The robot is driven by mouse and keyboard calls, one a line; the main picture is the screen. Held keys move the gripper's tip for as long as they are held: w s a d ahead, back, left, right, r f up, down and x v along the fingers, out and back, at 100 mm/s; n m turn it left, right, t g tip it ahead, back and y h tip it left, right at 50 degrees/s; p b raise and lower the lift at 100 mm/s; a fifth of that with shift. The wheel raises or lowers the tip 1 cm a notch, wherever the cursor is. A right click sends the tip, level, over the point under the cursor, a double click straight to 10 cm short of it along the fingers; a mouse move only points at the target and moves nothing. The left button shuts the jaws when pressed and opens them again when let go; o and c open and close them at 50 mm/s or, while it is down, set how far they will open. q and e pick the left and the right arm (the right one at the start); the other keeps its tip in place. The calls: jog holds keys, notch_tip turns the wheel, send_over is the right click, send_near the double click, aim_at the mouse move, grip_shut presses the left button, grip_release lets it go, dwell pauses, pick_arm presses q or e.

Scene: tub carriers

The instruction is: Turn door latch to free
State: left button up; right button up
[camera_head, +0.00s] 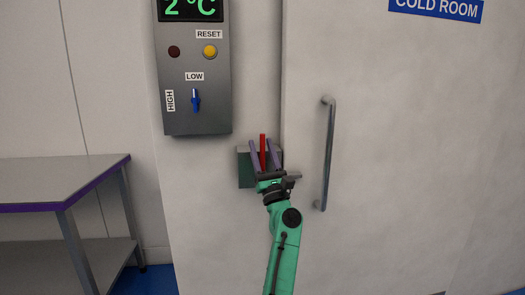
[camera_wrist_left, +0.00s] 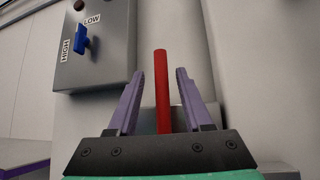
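The door latch is a red lever (camera_head: 263,150) that points straight up from a grey-green box (camera_head: 245,170) beside the door edge. My left gripper (camera_head: 263,149) is at the latch, with one purple finger on each side of the lever. In the left wrist view the red lever (camera_wrist_left: 161,90) stands upright between the two fingers (camera_wrist_left: 158,90), with a visible gap on both sides. The gripper is open and does not appear to touch the lever. The lower part of the box is partly hidden by my gripper. My right gripper is not in view.
The closed cold room door (camera_head: 400,150) has a vertical grey handle (camera_head: 328,155) right of the latch. A grey control panel (camera_head: 215,85) with a blue switch (camera_head: 195,99) hangs above left. A metal table (camera_head: 60,175) stands at the left.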

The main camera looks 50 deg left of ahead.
pick_arm(q)
jog(key=shift+f, duration=0.1)
jog(key=shift+d+f, duration=0.1)
jog(key=shift+f, duration=0.05)
jog(key=b+v, duration=0.5)
jog(key=v, duration=0.9)
jog(key=shift+d, duration=0.1)
